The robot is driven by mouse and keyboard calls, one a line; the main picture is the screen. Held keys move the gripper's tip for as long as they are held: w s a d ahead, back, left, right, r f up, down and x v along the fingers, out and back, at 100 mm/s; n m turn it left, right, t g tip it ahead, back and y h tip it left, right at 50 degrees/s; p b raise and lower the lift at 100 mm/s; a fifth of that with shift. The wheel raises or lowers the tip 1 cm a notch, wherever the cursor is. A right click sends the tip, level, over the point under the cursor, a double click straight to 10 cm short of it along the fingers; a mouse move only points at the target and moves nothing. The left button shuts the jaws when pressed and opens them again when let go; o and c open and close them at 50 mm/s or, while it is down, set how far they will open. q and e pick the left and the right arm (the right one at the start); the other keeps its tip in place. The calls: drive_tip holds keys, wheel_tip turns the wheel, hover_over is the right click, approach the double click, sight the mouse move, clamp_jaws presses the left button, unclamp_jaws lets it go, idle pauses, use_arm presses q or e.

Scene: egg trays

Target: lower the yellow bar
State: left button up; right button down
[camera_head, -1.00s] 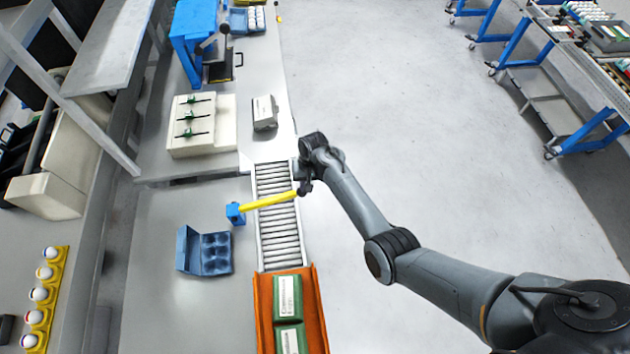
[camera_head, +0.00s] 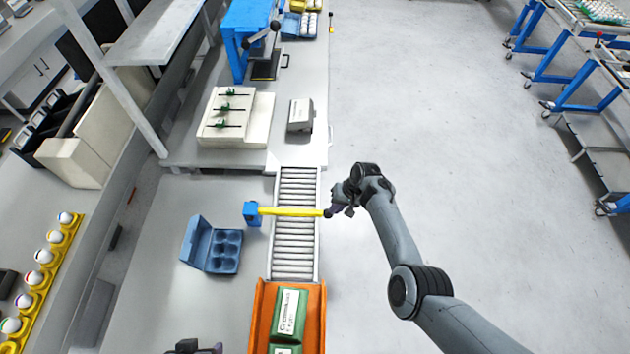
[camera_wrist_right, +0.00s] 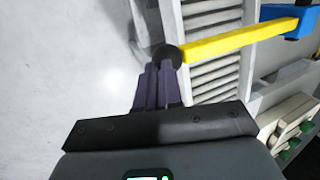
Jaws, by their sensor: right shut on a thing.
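The yellow bar (camera_head: 290,211) runs from a blue block (camera_head: 251,213) across the roller conveyor (camera_head: 296,245). It looks nearly level in the head view. My right gripper (camera_head: 328,211) is at the bar's right end. In the right wrist view the bar (camera_wrist_right: 240,40) ends in a dark round knob (camera_wrist_right: 167,55), and the fingers of my right gripper (camera_wrist_right: 158,72) are shut on that end. The blue block (camera_wrist_right: 287,14) shows at the upper right there. Dark parts of my left gripper (camera_head: 195,347) show at the bottom edge; its fingertips are not clear.
An orange tray (camera_head: 262,310) with green cartons (camera_head: 290,312) stands at the conveyor's near end. An open blue egg box (camera_head: 212,245) lies left of the conveyor.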

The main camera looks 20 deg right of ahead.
drive_tip(key=shift+s+f, duration=0.2)
drive_tip(key=shift+f, duration=0.15)
